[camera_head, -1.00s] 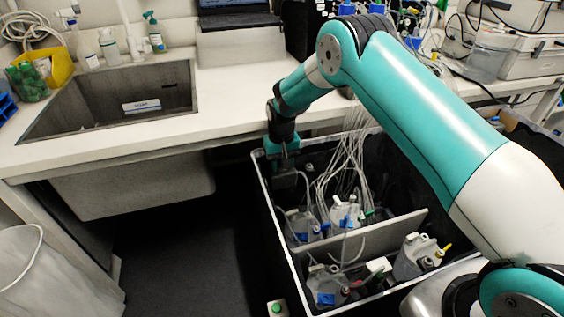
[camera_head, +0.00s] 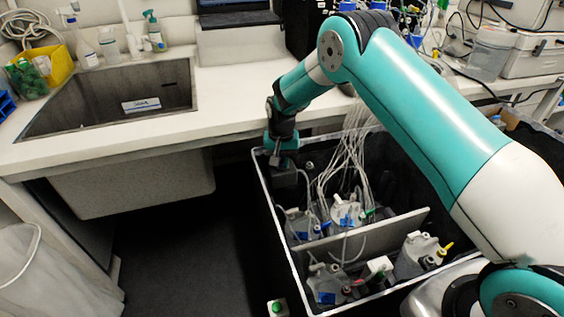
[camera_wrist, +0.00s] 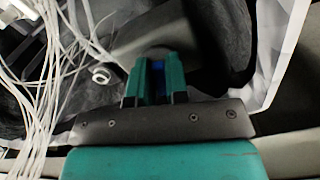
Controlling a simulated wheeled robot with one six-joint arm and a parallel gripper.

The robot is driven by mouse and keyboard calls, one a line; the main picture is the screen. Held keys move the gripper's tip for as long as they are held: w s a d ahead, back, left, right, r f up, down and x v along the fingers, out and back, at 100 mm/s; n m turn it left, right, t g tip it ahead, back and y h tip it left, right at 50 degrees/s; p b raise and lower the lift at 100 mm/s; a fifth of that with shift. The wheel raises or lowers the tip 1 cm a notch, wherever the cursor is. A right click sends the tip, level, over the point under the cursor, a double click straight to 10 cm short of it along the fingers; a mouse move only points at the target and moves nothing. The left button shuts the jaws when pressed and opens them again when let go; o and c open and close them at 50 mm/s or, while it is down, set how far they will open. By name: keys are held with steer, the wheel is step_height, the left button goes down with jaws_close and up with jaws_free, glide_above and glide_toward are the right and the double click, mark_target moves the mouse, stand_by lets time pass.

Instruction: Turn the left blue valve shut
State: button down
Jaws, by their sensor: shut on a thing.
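My gripper (camera_wrist: 157,72) is shut on a small blue valve (camera_wrist: 158,64). Only a narrow strip of the valve shows between the two teal fingers in the wrist view. A grey block-like body lies behind it. In the head view my gripper (camera_head: 284,172) points down inside the left rim of the black bin (camera_head: 272,225), and the valve there is hidden by it. How far the valve is turned cannot be seen.
White tubes (camera_head: 345,160) run close to the right of my gripper. Grey bottles with blue parts (camera_head: 346,218) stand in the bin, split by a divider (camera_head: 365,238). The white counter edge (camera_head: 150,147) is just left of my wrist.

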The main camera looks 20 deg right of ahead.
steer(key=shift+m, duration=1.2)
steer(key=c, duration=1.1)
jaws_free()
steer(key=shift+c, duration=0.2)
steer(key=shift+a, duration=0.1)
steer(key=shift+w+r, duration=0.1)
